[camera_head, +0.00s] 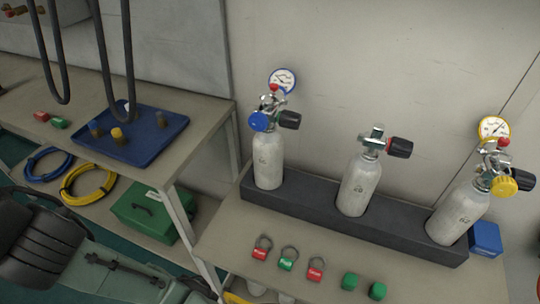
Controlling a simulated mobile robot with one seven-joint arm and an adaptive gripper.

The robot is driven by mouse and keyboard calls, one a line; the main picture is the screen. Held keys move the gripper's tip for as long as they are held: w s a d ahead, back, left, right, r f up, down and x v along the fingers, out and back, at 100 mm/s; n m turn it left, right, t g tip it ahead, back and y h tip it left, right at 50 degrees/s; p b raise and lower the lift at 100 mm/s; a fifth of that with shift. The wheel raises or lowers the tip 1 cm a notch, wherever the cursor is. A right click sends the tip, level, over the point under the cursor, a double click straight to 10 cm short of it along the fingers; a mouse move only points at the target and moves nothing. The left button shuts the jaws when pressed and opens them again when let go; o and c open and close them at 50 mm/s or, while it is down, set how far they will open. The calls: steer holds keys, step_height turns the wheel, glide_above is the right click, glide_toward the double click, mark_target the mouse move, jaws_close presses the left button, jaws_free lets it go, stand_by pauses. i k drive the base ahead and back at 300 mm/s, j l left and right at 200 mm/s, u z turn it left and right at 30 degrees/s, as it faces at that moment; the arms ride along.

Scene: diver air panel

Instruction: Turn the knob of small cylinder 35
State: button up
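Three small pale cylinders stand upright in a dark rack. The left cylinder (268,161) has a blue knob (260,121), a black knob (290,120) and a gauge with a blue rim (283,81). The middle cylinder (358,186) has one black knob (400,147) pointing right, and no gauge. The right cylinder (457,213) has a yellow knob (503,187), a black knob (524,180) and a yellow-rimmed gauge (494,129). Each cylinder bears a small number, too blurred to tell surely which is 35. My gripper is not in view.
The dark rack (315,213) sits on a bench against the wall. A blue box (486,238) is at right. A blue tray (160,152) lies on the left bench; hoses hang above.

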mark_target(288, 119)
steer(key=k+z, duration=0.15)
steer(key=z, duration=0.2)
steer(key=k+z, duration=0.2)
steer(key=z, duration=0.15)
